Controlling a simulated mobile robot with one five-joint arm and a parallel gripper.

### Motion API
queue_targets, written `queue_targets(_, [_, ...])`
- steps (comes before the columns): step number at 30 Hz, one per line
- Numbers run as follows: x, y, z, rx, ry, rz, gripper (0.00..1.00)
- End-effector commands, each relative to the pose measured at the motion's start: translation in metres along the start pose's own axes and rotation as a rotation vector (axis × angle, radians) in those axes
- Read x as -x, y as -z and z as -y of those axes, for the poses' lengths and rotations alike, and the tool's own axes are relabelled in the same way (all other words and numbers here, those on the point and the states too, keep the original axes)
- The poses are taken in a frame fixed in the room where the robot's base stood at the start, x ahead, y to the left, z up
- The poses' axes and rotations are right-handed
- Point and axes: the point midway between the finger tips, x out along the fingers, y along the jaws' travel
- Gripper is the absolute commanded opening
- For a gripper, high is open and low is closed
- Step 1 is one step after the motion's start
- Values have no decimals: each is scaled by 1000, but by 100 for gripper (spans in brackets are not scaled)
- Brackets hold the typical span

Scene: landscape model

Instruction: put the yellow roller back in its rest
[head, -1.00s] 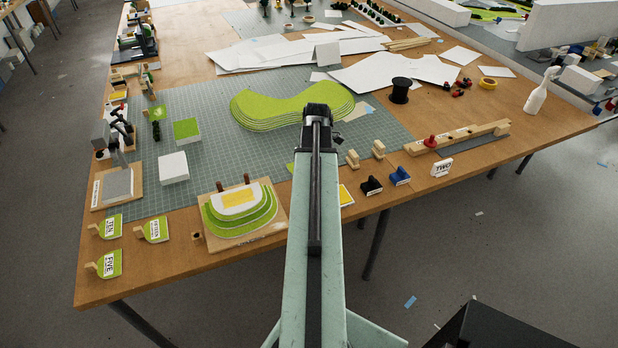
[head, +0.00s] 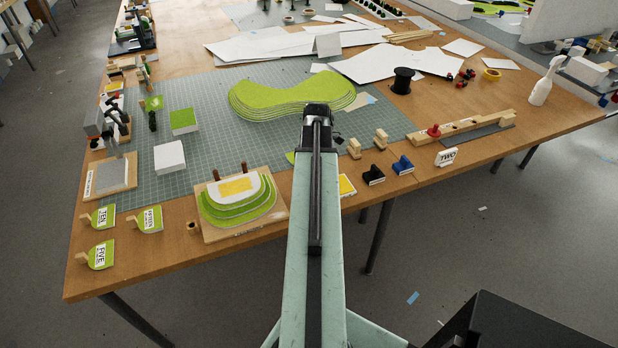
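I cannot make out a yellow roller in the head view. Two small wooden uprights, the left one (head: 355,148) and the right one (head: 381,140), stand on the cutting mat's right edge. They look like a rest, and nothing shows lying across them. My gripper (head: 318,114) is at the end of my raised arm, left of these uprights in the picture. Its fingers are hidden behind the arm's dark end, so I cannot tell whether it is open or holds anything. A yellow pad (head: 347,185) shows partly behind my arm.
A black stamp (head: 373,175), a blue stamp (head: 402,165) and a "TWO" sign (head: 447,157) stand near the front edge. A green layered hill (head: 275,98) lies behind my gripper. A stepped model (head: 240,205) sits left of my arm. Open mat (head: 230,142) lies between them.

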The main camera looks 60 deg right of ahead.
Motion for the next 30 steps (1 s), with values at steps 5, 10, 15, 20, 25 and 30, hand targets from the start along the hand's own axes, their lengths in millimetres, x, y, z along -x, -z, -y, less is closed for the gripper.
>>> queue_targets(5, [0,0,0,0,0,0,0])
queue_targets(10, [-1,0,0,0,0,0,0])
queue_targets(15, [-3,0,0,0,0,0,0])
queue_targets(20, [-5,0,0,0,0,0,0])
queue_targets(25, [-4,0,0,0,0,0,80])
queue_targets(30, [-4,0,0,0,0,0,80])
